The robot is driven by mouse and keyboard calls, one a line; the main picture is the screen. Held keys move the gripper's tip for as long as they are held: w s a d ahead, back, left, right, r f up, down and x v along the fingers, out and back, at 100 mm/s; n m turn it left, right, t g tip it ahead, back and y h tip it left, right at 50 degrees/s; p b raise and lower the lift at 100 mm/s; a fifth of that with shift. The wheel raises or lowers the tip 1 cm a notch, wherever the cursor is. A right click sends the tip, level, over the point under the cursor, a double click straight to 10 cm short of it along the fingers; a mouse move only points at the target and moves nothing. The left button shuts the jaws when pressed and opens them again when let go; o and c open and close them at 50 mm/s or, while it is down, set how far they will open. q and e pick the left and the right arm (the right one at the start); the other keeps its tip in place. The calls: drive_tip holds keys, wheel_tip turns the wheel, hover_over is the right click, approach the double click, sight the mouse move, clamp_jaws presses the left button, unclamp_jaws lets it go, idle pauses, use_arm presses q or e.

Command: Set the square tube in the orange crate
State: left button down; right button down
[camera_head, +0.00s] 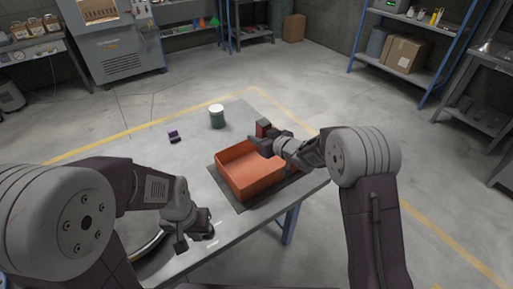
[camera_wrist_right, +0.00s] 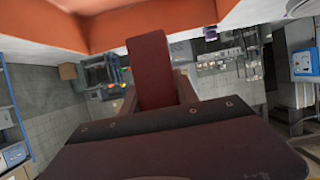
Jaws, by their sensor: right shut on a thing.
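The orange crate (camera_head: 238,178) stands on a dark mat at the right side of the table, and its inside looks empty where I see it. My right gripper (camera_head: 263,138) is shut on the dark red square tube (camera_head: 262,126) at the crate's far right side. The tube (camera_wrist_right: 150,70) also shows in the right wrist view, between the fingers, with the orange crate (camera_wrist_right: 180,22) across the top. I cannot tell whether tube and crate touch. My left gripper (camera_head: 195,236) is empty near the table's front edge, its fingers apart.
A green jar with a white lid (camera_head: 217,116) and a small purple item (camera_head: 174,137) stand further back on the table (camera_head: 140,150). The table's left and middle are mostly clear. Shelves with boxes (camera_head: 405,52) stand well behind, across open floor.

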drive_tip(key=w+a+f, duration=0.1)
drive_tip(key=w+f, duration=0.2)
drive_tip(key=f, duration=0.3)
drive_tip(key=shift+a+f+b, duration=0.1)
drive_tip(key=shift+b, duration=0.2)
drive_tip(key=shift+w+f+b, duration=0.1)
drive_tip(key=shift+f+b, duration=0.25)
drive_tip(key=shift+f, duration=0.15)
drive_tip(key=c, duration=0.9)
unclamp_jaws()
